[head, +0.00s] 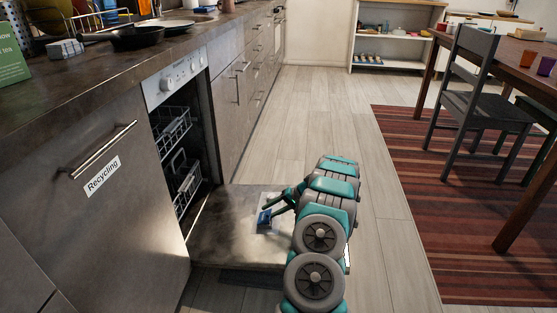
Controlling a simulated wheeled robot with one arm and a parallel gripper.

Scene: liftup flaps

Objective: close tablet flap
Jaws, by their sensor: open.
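The dishwasher's door (225,222) lies folded down, its inner side facing up. A small pale dispenser (264,229) with a blue patch is set in the door's inner side. The tablet flap cannot be told apart clearly at this size. My gripper (268,211) is open and low over the door, at the dispenser. Its dark fingers point left, and I cannot tell whether they touch the flap. My arm hides the door's right part.
The dishwasher's racks (180,165) stand inside the opening, left of the door. A "Recycling" cabinet (95,220) is at the near left. The floor (315,110) beyond the door is clear. A chair (475,105) stands on the striped rug (430,215) at right.

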